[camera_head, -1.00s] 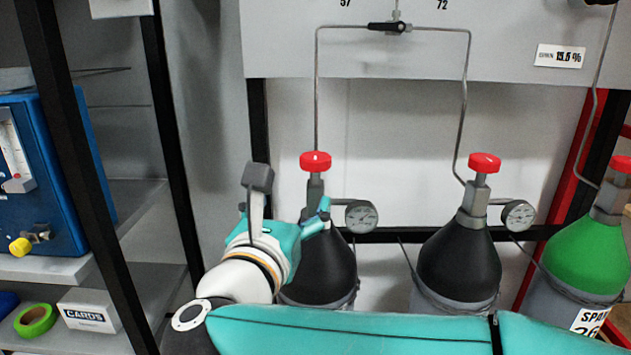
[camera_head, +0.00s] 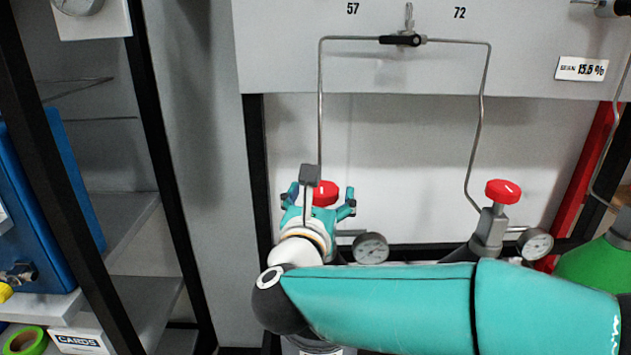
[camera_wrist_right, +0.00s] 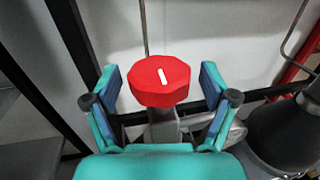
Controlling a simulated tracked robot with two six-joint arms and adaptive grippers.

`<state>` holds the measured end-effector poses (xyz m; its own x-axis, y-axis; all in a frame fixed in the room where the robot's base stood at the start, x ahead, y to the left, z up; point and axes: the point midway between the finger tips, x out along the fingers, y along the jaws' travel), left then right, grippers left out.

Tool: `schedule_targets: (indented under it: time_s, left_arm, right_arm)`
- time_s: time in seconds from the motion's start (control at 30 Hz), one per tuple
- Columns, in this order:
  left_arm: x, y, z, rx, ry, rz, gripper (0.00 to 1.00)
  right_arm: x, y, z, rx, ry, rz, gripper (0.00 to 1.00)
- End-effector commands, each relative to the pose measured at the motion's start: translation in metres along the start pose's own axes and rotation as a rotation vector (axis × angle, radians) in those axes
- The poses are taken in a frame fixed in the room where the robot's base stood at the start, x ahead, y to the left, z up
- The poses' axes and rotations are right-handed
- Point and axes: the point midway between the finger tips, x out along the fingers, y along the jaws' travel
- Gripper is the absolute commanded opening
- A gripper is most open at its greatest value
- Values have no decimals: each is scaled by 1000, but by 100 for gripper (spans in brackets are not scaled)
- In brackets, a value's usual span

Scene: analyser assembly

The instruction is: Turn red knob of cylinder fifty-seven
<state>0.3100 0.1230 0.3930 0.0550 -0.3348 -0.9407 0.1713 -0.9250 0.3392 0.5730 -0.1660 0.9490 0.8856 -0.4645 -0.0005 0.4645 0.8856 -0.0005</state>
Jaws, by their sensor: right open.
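The red knob (camera_head: 325,193) of the cylinder under the number 57 sits behind my right gripper (camera_head: 319,200) in the head view. In the right wrist view the red knob (camera_wrist_right: 160,80) has a white mark and stands between the two open fingers of my right gripper (camera_wrist_right: 162,92). A gap shows on each side, so neither finger appears to touch it. The gauge (camera_head: 370,248) of this cylinder shows to the right of the gripper. The body of cylinder fifty-seven is mostly hidden behind my arm. My left gripper is not in view.
A second red knob (camera_head: 503,191) stands on the cylinder under 72, with its gauge (camera_head: 536,242) beside it. Thin metal pipes run up to a black valve (camera_head: 400,40) on the grey panel. A green cylinder (camera_head: 595,266) is at the right. A black frame post (camera_head: 257,170) stands left of the gripper.

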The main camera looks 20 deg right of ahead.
Motion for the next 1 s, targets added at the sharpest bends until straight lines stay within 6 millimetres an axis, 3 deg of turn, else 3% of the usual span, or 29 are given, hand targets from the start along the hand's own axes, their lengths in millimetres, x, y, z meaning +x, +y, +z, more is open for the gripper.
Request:
schedule_targets:
  time_s: [0.33,0.7,1.0]
  left_arm:
    - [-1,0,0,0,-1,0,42]
    - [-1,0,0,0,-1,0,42]
    - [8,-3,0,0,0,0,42]
  right_arm:
    - [2,2,-1,0,1,6,84]
    - [1,3,0,0,1,8,23]
    - [2,2,-3,3,1,37,23]
